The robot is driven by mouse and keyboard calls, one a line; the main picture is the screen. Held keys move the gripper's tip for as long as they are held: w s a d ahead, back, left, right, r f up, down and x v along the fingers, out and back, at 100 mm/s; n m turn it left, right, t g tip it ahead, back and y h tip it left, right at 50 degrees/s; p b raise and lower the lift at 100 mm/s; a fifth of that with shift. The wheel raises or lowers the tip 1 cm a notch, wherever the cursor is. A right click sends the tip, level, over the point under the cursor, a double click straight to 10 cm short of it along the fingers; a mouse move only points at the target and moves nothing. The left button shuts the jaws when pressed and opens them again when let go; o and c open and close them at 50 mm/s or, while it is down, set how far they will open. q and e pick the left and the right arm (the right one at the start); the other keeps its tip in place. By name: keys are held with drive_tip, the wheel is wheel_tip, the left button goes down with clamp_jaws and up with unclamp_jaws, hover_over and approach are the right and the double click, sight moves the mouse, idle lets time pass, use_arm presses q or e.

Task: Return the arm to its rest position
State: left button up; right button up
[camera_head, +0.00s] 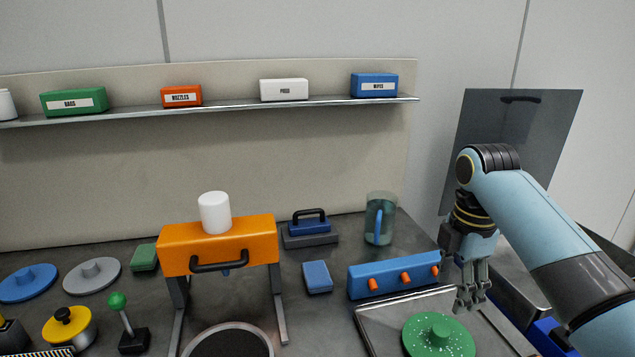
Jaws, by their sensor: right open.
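My right arm comes in from the right side of the head view, blue with black and gold bands at the wrist. My right gripper (473,300) points down and is open and empty. It hangs near the right part of a metal tray (378,325), just right of a blue block with orange knobs (395,276). A green speckled disc with a knob (438,337) lies in the tray, left of and below the gripper. I cannot tell whether the fingers touch the tray. My left gripper is not in view.
An orange press-like stand (218,248) with a white cylinder on top stands mid-table. A glass jug (380,218), a blue block (317,277) and a green-knobbed lever (125,325) are on the table. A shelf (230,107) holds labelled boxes. A grey panel (515,130) stands behind the arm.

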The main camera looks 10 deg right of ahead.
drive_tip(key=s+a+f+m+t, duration=0.25)
drive_tip(key=s+m, duration=0.65)
drive_tip(key=s, duration=0.5)
drive_tip(key=s+r+m+t+h, duration=0.1)
drive_tip(key=s+r+m, duration=0.4)
drive_tip(key=s+m, duration=0.5)
drive_tip(key=s+d+f+b, duration=0.1)
drive_tip(key=s+f+b, duration=0.15)
drive_tip(key=f, duration=1.05)
drive_tip(key=s+f+n+g+b, duration=0.1)
drive_tip(key=f+b, duration=0.3)
drive_tip(key=f, duration=0.8)
drive_tip(key=s+d+f+b, duration=0.1)
drive_tip(key=f+b, duration=0.2)
drive_tip(key=f, duration=1)
drive_tip(key=s+f+g+b, duration=0.1)
drive_tip(key=s+f+b, duration=0.6)
drive_tip(key=s+f, duration=1.1)
wheel_tip(320, 180, down, 4)
drive_tip(key=shift+d+r+b, duration=0.15)
drive_tip(key=shift+d+b, duration=0.15)
drive_tip(key=shift+s+g, duration=0.1)
drive_tip(key=shift+g, duration=0.25)
